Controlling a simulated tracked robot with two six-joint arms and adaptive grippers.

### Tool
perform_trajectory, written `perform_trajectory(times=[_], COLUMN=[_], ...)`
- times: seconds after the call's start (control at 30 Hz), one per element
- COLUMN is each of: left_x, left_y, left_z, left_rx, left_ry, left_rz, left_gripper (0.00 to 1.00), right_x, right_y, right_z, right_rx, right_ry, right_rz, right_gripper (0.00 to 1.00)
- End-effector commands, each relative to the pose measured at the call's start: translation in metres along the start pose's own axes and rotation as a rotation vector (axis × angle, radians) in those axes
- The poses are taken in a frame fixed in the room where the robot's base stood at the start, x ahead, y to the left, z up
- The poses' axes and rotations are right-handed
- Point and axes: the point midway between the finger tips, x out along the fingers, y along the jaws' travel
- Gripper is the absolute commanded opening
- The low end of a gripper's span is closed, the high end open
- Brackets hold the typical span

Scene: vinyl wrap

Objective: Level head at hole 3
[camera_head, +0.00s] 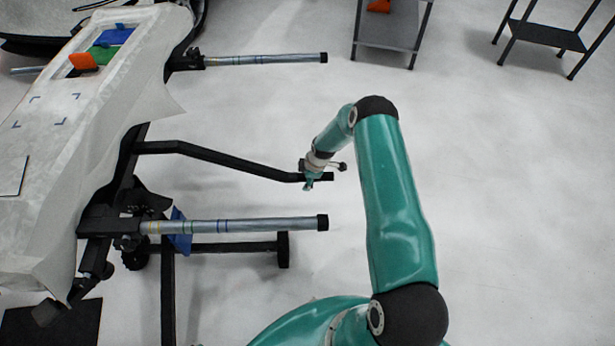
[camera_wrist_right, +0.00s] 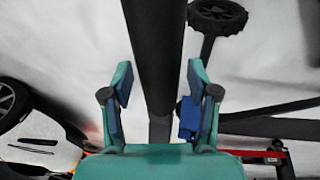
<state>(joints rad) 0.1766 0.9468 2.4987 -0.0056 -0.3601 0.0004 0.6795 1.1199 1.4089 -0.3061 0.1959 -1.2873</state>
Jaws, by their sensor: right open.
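My right gripper (camera_head: 312,184) is small in the head view, at the end of the teal arm, by the tip of a bent black bar (camera_head: 225,159). In the right wrist view the right gripper (camera_wrist_right: 158,84) is open, with blue pads on teal fingers. A dark bar (camera_wrist_right: 155,40) runs down the picture between the fingers; I cannot tell how far beyond them it lies. The stand has two silver tubes with coloured bands, a near tube (camera_head: 260,224) and a far tube (camera_head: 265,59), each with a black end. No numbered hole is readable. My left gripper is out of view.
A white covered panel (camera_head: 95,130) with an orange block (camera_head: 82,61) and a blue block (camera_head: 112,36) lies on the stand at left. A blue piece (camera_head: 180,238) hangs by the near tube. A grey shelf (camera_head: 388,32) and a dark table (camera_head: 545,33) stand behind. The right floor is clear.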

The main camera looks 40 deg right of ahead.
Motion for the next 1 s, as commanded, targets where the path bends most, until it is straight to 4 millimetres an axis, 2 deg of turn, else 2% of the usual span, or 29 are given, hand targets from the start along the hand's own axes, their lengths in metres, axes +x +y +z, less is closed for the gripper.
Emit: perform_trajectory(times=[0.23,0.7,0.83,1.0], left_x=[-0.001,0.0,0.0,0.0], left_y=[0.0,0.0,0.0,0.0], left_z=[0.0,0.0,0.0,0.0], left_rx=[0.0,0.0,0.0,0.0], left_ry=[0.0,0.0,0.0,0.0], left_rz=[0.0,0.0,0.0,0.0], left_gripper=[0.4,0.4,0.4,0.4], right_x=[-0.012,-0.098,-0.113,-0.119], right_y=[0.001,0.001,0.001,0.0], right_z=[-0.001,0.001,0.001,0.001], right_rx=[-0.001,0.002,0.001,0.0], right_ry=[0.001,0.0,-0.001,-0.001], right_rz=[0.001,0.003,0.001,-0.001], right_gripper=[0.6,0.6,0.6,0.6])
